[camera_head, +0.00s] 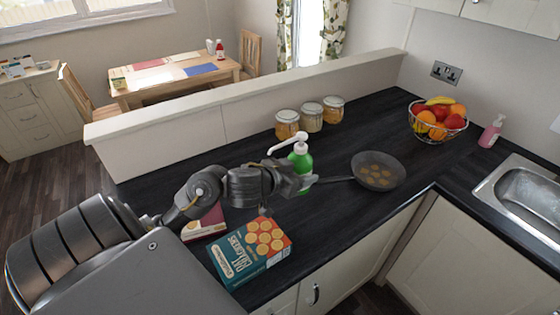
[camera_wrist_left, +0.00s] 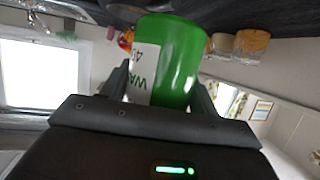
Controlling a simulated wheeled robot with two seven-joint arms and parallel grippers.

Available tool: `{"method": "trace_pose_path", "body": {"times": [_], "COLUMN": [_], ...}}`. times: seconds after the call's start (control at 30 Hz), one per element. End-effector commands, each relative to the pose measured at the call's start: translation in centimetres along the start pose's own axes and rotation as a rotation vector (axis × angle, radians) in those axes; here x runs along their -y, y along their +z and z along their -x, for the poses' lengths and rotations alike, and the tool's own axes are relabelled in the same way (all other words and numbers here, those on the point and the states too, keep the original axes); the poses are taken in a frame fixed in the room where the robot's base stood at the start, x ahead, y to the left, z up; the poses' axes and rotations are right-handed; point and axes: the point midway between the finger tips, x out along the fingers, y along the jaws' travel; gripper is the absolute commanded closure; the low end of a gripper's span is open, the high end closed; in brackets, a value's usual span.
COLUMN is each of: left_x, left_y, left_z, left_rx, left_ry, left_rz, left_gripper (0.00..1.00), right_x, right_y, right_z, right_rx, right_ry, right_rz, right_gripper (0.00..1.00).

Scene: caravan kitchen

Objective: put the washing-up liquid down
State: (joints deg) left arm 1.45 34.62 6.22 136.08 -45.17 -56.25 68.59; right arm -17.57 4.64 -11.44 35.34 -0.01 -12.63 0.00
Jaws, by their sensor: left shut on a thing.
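The washing-up liquid (camera_head: 303,160) is a green bottle with a white pump top, upright over the dark worktop (camera_head: 330,210). My left gripper (camera_head: 304,182) is shut on it in the head view. In the left wrist view the green bottle (camera_wrist_left: 180,62) with a white label fills the space between the two fingers of my left gripper (camera_wrist_left: 160,88). The gripper hides part of the bottle's lower body in the head view. I cannot tell whether its base touches the worktop. My right gripper is not in view.
A frying pan (camera_head: 379,171) lies right of the bottle, its handle reaching towards my gripper. Several lidded jars (camera_head: 311,117) stand behind. An oat crackers box (camera_head: 250,251) lies in front. A fruit basket (camera_head: 437,121), pink soap bottle (camera_head: 491,131) and sink (camera_head: 525,198) are to the right.

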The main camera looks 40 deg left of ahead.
Motion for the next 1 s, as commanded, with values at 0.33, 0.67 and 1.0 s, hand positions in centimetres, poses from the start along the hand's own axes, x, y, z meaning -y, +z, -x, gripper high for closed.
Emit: {"method": "trace_pose_path", "body": {"times": [0.33, 0.67, 1.0], "left_x": [5.7, 9.3, 10.1], "left_y": [1.2, 4.5, 5.3], "left_z": [-6.0, -11.0, -12.1], "left_rx": [0.000, -0.001, -0.002], "left_ry": [-0.004, -0.001, -0.001], "left_rz": [0.007, 0.004, 0.003], "left_gripper": [0.81, 0.81, 0.81], "right_x": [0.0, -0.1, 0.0], "right_y": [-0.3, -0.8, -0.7], "right_z": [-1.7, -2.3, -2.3], "right_rx": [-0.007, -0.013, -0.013], "right_ry": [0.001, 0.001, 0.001], "right_rz": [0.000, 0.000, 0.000], "right_gripper": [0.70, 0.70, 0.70]}}
